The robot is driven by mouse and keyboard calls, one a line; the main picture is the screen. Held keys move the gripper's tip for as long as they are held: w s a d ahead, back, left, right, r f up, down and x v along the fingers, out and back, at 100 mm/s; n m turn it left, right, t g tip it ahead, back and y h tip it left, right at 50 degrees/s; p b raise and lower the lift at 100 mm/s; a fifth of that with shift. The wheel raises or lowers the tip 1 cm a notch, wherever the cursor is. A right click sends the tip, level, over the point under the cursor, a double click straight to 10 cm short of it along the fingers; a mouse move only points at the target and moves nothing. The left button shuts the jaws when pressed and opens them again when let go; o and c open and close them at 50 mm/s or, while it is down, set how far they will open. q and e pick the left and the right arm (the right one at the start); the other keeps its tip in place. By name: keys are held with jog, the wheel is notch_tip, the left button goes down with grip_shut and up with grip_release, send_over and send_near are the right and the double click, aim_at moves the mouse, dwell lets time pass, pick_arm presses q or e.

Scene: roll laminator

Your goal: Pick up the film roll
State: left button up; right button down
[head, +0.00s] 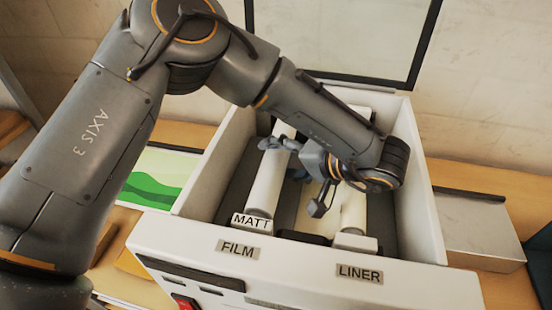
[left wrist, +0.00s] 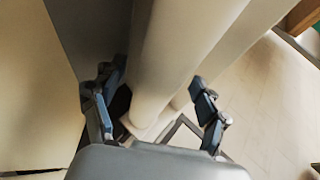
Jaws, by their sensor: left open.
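The film roll (head: 265,190) is a pale cylinder in the left bay of the open white laminator (head: 200,242), with a MATT tag at its near end and a FILM label below on the front panel. My left gripper (head: 295,175) is open inside the machine, one finger by the film roll's far part and the other to its right. In the left wrist view, a pale roll (left wrist: 190,45) runs between the open fingers (left wrist: 156,105), with no clear contact. I cannot tell for certain which roll that is. My right gripper is not in view.
A second pale roll (head: 354,212) sits on the right, above the LINER label. The laminator's walls stand close around my left gripper. A dark-framed panel (head: 345,35) rises behind. A green-patterned sheet (head: 155,185) lies left of the machine, and a grey box (head: 478,228) stands right.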

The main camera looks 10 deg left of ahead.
pick_arm(q)
jog(key=shift+s+d, duration=0.1)
jog(key=c, duration=1.5)
jog(key=shift+r, duration=0.1)
grip_shut()
jog(key=shift+r, duration=0.1)
